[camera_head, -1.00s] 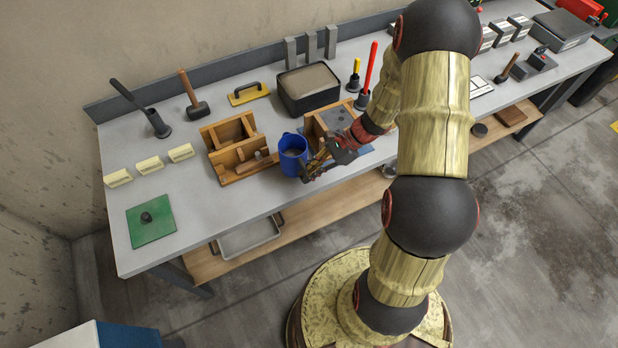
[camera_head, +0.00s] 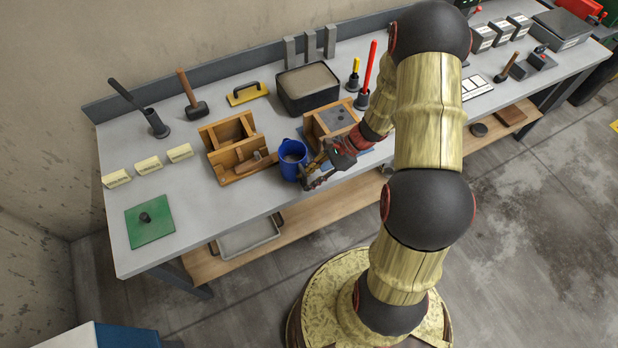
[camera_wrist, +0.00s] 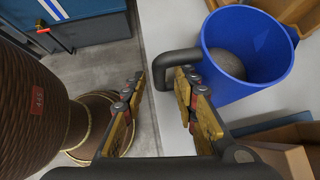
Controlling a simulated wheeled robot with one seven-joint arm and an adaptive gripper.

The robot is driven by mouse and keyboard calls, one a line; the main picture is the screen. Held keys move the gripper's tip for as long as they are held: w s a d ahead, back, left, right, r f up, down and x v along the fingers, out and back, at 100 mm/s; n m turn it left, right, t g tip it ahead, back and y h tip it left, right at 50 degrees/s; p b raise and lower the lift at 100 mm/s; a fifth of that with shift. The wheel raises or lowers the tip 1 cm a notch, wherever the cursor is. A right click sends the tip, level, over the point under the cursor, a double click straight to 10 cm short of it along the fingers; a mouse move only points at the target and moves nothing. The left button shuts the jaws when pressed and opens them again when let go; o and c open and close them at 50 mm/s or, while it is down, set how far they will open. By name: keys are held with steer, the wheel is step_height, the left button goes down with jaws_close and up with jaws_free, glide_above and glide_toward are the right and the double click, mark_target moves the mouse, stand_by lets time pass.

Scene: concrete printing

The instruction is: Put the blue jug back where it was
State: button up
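The blue jug (camera_head: 291,164) stands upright near the front edge of the grey workbench (camera_head: 262,200), between two wooden moulds. In the wrist view, the jug (camera_wrist: 213,80) is at the upper right, with grey material inside. Its dark handle (camera_wrist: 176,62) points left toward my fingers. My gripper (camera_wrist: 160,95) is open, with the handle's outer end between the fingertips and a gap visible to the left finger. In the head view, my gripper (camera_head: 309,175) is just right of the jug, partly hiding its right side.
A wooden mould (camera_head: 222,134) stands left of the jug; another wooden mould (camera_head: 314,124) is close behind my gripper. A black tub (camera_head: 308,104) is farther back. A green plate (camera_head: 165,226) lies at the left, with free bench top between it and the left mould.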

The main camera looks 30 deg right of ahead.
steer(key=shift+r, duration=0.1)
steer(key=shift+d+r, duration=0.2)
steer(key=shift+r, duration=0.05)
steer(key=p+v, duration=0.2)
steer(key=v, duration=0.9)
steer(key=s+a+r+n+t+h, duration=0.1)
steer(key=s+a+r+n+h, duration=0.2)
steer(key=r+n, duration=0.3)
steer(key=s+a+r+n+t+h, duration=0.1)
steer(key=s+a+r+n+h, duration=0.2)
steer(key=r, duration=1)
steer(key=s+a+r+n+t+h, duration=0.2)
steer(key=s+a+r+n, duration=0.5)
steer(key=s+r+n, duration=0.1)
steer(key=r+n, duration=0.1)
steer(key=n, duration=0.1)
steer(key=shift+r+n+h, duration=0.3)
steer(key=shift+h, duration=0.1)
steer(key=shift+a, duration=0.1)
